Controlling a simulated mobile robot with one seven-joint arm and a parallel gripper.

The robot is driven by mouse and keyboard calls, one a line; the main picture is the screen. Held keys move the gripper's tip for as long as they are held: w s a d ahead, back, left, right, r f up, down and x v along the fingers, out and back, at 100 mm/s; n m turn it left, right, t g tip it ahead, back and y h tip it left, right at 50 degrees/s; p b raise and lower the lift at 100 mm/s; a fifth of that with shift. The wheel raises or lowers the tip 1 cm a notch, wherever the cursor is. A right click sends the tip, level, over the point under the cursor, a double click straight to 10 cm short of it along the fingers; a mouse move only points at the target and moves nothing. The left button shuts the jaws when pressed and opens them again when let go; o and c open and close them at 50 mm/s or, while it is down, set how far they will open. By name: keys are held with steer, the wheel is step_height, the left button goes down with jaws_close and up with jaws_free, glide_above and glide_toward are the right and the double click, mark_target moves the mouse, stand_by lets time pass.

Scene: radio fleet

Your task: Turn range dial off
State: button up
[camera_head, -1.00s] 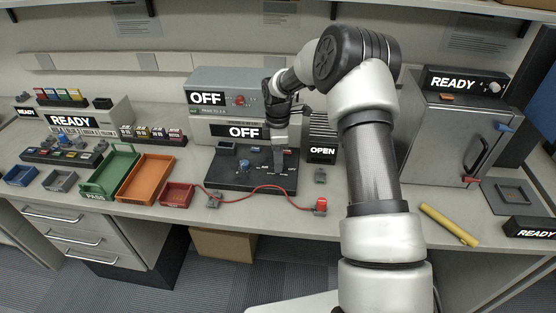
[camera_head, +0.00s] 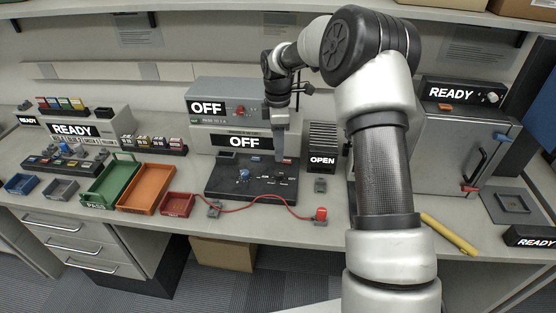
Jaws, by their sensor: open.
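A black test panel (camera_head: 225,187) lies flat on the bench. A blue knob (camera_head: 244,175) stands on its left part. A small dark dial (camera_head: 281,176) with tiny white marks around it sits on its right part; I cannot read the marks or its setting, nor tell which knob is the range dial. My gripper (camera_head: 279,155) points down above the panel's back right part, over the dark dial. It is open, with nothing visible between its fingers, and appears apart from the dial.
Grey units with OFF signs (camera_head: 244,142) stand behind the panel. An OPEN sign (camera_head: 323,160) is to the right. A red cable (camera_head: 270,197) runs along the front to a red plug (camera_head: 320,214). Green (camera_head: 97,195) and orange (camera_head: 147,192) trays lie left.

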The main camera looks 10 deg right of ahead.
step_height(320, 180, up, 8)
steer(key=shift+f, duration=0.25)
steer(key=s+r+m+t+h+p, duration=0.1)
steer(key=s+r+m+t+p, duration=0.35)
steer(key=s+r, duration=1.2)
steer(key=s+r+m+p, duration=0.2)
steer(key=s+m, duration=0.4)
steer(key=s, duration=0.3)
steer(key=s+r+m+t+y+p, duration=0.1)
steer(key=s+r+m+p, duration=0.1)
steer(key=s+m, duration=0.4)
steer(key=s, duration=0.3)
steer(key=shift+r, duration=0.35)
